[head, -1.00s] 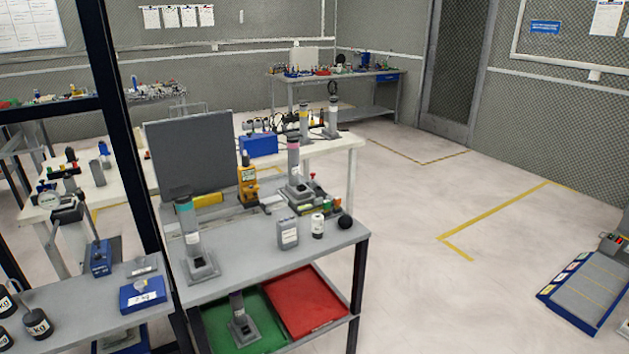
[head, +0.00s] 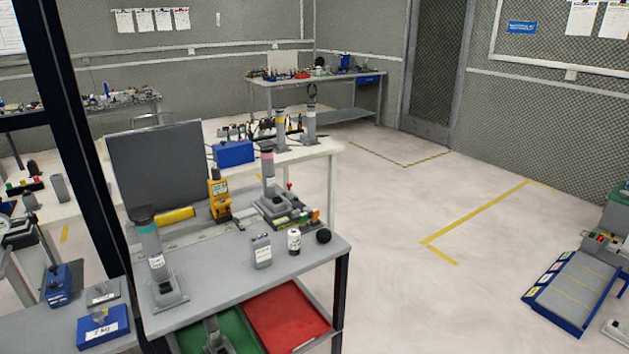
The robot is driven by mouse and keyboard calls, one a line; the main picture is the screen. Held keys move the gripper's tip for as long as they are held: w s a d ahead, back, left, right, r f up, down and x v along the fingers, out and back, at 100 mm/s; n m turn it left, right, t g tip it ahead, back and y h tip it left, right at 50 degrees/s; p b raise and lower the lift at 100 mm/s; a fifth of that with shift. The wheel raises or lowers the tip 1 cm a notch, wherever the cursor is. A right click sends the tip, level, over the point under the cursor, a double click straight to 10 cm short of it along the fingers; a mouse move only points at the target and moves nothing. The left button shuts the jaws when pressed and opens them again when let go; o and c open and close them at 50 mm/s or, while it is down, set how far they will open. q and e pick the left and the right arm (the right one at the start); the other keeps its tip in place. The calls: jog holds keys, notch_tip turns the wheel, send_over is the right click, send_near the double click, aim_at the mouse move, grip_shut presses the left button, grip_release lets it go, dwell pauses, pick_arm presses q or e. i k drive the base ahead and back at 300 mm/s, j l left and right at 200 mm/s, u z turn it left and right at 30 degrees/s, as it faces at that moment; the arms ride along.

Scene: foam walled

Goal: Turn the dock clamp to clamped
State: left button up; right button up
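I cannot clearly make out a dock clamp in the head view. A low blue-edged grey platform (head: 572,292) lies on the floor at the right and may be a dock. A grey unit with small red and green parts (head: 607,240) stands at its far end, cut by the right picture edge. Whether it carries a clamp, and in what position, is too small to tell. Neither of my grippers is in view.
A grey cart (head: 225,275) with bottles, instruments and a dark panel (head: 158,175) stands at left centre, red and green trays (head: 288,318) below. A dark post (head: 85,150) rises at the left. The floor (head: 440,310) between cart and platform is clear.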

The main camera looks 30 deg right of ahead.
aim_at(292, 191)
jog(key=i+l+z, duration=0.15)
jog(key=z, duration=0.2)
jog(key=i+l+z, duration=0.2)
jog(key=z, duration=0.15)
jog(key=i+l+z, duration=0.15)
jog(key=z, duration=0.2)
jog(key=i+l+z, duration=0.15)
jog(key=z, duration=0.25)
jog(key=i+z, duration=0.3)
jog(key=z, duration=0.15)
jog(key=i+z, duration=0.25)
jog(key=z, duration=0.15)
jog(key=i+l+u, duration=0.25)
jog(key=i, duration=0.25)
jog(key=i+l+u, duration=0.25)
jog(key=i, duration=0.2)
jog(key=i+u, duration=0.15)
jog(key=u, duration=0.3)
jog(key=i+u, duration=0.1)
jog(key=u, duration=0.4)
jog(key=i+l+u, duration=0.1)
jog(key=u, duration=0.35)
jog(key=i+u, duration=0.15)
jog(key=u, duration=0.3)
jog(key=i+l+u, duration=0.1)
jog(key=u, duration=0.35)
jog(key=l+u, duration=0.15)
jog(key=u, duration=0.3)
jog(key=i+l, duration=0.05)
